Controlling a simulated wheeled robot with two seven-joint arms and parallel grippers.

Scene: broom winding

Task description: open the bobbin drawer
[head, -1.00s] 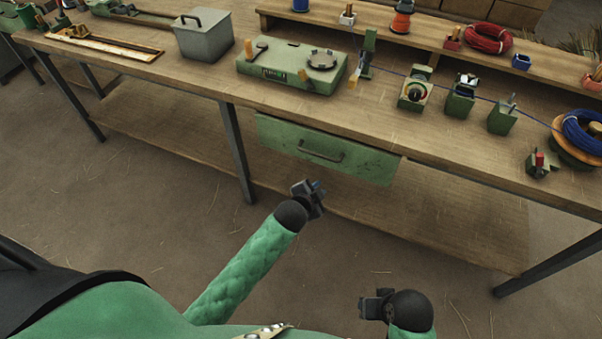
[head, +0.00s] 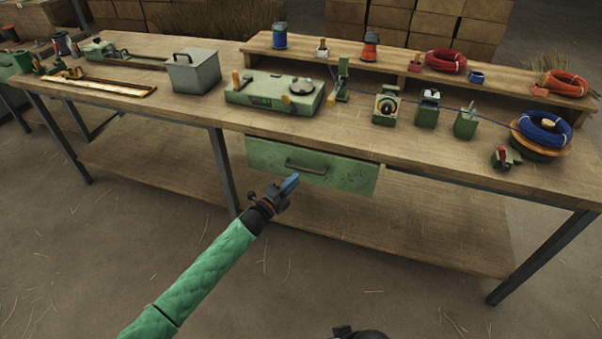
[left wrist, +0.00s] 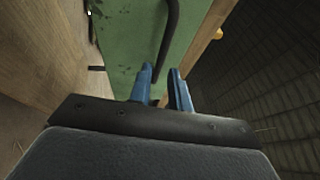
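The bobbin drawer (head: 345,174) has a scuffed green front under the workbench's front edge and looks closed. Its dark bar handle (head: 305,168) is on the front; the handle also shows in the left wrist view (left wrist: 170,40), running down toward my fingers. My left gripper (head: 289,184) is just in front of the drawer, near the handle's left end. In the left wrist view its blue fingers (left wrist: 163,80) are apart, with the handle's near end showing in the gap; I cannot tell whether they touch it. My right gripper (head: 345,331) is barely visible at the bottom edge.
The wooden workbench (head: 200,110) carries a grey lidded box (head: 193,72), a green machine (head: 268,92), small green devices and a blue wire coil (head: 545,128). A bench leg (head: 224,170) stands left of the drawer, and a lower shelf (head: 420,225) lies below. The floor in front is open.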

